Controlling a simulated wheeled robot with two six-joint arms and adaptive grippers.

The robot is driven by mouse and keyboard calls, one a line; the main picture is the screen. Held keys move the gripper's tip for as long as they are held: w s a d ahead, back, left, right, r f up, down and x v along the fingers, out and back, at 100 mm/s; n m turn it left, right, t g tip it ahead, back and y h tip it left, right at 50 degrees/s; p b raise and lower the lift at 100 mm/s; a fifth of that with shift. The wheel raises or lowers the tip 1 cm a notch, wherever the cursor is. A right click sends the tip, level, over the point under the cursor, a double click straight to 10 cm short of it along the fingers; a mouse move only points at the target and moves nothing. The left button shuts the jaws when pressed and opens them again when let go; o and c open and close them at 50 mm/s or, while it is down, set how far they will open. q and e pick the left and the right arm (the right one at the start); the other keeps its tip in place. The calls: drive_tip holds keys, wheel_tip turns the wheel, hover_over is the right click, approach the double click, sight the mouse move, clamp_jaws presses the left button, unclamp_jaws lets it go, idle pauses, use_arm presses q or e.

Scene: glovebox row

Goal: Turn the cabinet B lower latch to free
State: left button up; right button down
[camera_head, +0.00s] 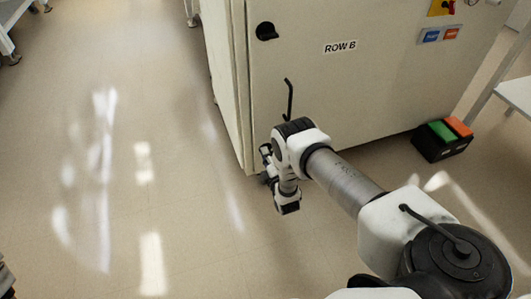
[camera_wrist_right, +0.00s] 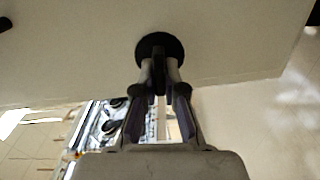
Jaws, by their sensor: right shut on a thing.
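The cabinet (camera_head: 350,80) labelled ROW B is a cream metal box with a door facing me. Its lower latch (camera_wrist_right: 160,44) shows in the right wrist view as a black round base with a dark grip standing out from it. My right gripper (camera_wrist_right: 160,78) is shut on this grip, one finger on each side. In the head view my right gripper (camera_head: 267,158) is at the door's lower left, largely covered by my wrist, and the lower latch is hidden there. The latch's turn angle is hard to tell. My left gripper is not in view.
A black upper latch (camera_head: 266,31) and a thin black door handle (camera_head: 289,100) are on the door above my gripper. A black box with green and orange parts (camera_head: 442,139) stands on the floor at the right. The floor (camera_head: 120,180) at left is clear.

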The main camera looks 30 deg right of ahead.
drive_tip(key=shift+n, duration=0.7)
drive_tip(key=shift+f, duration=0.1)
drive_tip(key=c, duration=1.2)
unclamp_jaws()
drive_tip(key=shift+c, duration=0.2)
drive_tip(key=v, duration=1.2)
